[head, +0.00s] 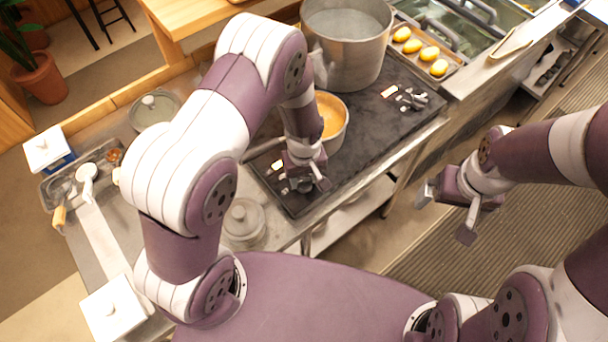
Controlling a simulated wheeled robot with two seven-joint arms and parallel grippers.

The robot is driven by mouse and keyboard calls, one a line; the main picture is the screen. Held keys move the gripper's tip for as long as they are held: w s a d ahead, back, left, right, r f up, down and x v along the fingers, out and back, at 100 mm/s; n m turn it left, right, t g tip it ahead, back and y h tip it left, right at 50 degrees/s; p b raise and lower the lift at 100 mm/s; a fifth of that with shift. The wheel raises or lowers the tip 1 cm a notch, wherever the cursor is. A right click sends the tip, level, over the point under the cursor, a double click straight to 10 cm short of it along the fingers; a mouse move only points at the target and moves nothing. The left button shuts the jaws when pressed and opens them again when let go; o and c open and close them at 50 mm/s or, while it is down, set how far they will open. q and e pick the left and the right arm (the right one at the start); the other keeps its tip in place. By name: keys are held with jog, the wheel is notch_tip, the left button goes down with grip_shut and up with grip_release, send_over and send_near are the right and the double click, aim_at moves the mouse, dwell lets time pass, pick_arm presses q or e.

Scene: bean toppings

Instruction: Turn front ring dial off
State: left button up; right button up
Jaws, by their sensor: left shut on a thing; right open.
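The black cooktop (385,125) has two groups of knobs, one at each end of its near side. My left gripper (306,182) is down at the nearer group, at the cooktop's front left corner. It is shut on a dial (302,186) there, mostly hidden by the fingers, so its setting cannot be read. A small lit panel (277,165) sits beside it. The far dials (412,99) are free. A pan with orange contents (332,116) stands on the cooktop just behind my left gripper. My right gripper (448,212) is open and empty over the floor, away from the cooktop.
A large steel pot (346,50) stands behind the pan. A tray of yellow items (428,50) lies beyond it. A lidded glass pot (243,222) and a utensil tray (70,190) are on the left counter. The aisle below my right gripper is clear.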

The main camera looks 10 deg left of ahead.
aim_at(304, 180)
pick_arm(q)
jog(key=shift+w, duration=0.1)
jog(key=o, duration=1.1)
jog(key=shift+c, duration=0.2)
jog(key=shift+r, duration=0.3)
notch_tip(304, 180, up, 12)
jog(key=b, duration=0.2)
jog(key=shift+r, duration=0.1)
